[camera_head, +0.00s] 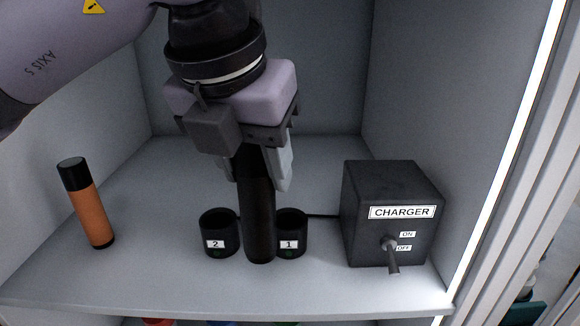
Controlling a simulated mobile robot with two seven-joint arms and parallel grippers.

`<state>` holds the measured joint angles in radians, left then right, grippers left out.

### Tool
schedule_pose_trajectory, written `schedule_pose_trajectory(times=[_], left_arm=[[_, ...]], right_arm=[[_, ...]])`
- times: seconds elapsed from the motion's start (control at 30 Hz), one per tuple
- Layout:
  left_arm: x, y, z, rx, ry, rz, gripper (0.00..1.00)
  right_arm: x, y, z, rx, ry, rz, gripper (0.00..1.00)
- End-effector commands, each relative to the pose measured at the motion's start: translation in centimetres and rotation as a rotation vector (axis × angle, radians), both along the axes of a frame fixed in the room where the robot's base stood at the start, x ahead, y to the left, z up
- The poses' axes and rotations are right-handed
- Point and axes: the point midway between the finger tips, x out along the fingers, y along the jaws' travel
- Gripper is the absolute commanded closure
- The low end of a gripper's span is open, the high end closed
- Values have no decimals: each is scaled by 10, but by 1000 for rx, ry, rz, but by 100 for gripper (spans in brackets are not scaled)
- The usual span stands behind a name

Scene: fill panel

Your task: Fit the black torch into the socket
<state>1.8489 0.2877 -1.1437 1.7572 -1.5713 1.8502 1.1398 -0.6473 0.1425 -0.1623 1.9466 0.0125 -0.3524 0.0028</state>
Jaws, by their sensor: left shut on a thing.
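The black torch (259,220) stands upright in the middle of the shelf, in front of and between two black sockets. My left gripper (258,178) comes down from above and is shut on the upper part of the torch. The torch's lower end is near the shelf surface; I cannot tell whether it touches. The socket labelled 2 (219,232) is to its left and the socket labelled 1 (292,233) to its right, partly hidden behind the torch. Both have a green mark below the label. My right gripper is not in view.
An orange torch with black ends (89,208) stands at the left of the shelf. A black charger box (392,190) with an ON/OFF lever (391,250) pointing down stands at the right. Cabinet walls enclose the sides and back. The shelf's front edge (200,308) is close.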

Motion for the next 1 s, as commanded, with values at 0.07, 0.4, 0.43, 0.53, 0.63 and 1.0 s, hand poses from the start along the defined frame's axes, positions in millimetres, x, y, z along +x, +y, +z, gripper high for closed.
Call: schedule_pose_trajectory(times=[0.07, 0.4, 0.43, 0.53, 0.63, 1.0], left_arm=[[19, -7, 4, 0, 2, 3, 99], [81, -30, 3, 0, 0, 1, 99], [85, -31, 3, 0, 0, 1, 99], [96, -35, -4, 2, 1, -1, 99], [95, -33, -22, 2, 0, -2, 99], [94, -33, -57, 2, -1, -1, 99]], right_arm=[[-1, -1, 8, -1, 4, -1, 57], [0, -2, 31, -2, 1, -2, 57], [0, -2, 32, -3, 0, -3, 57], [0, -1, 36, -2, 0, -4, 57], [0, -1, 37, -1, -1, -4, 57], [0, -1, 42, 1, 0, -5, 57]])
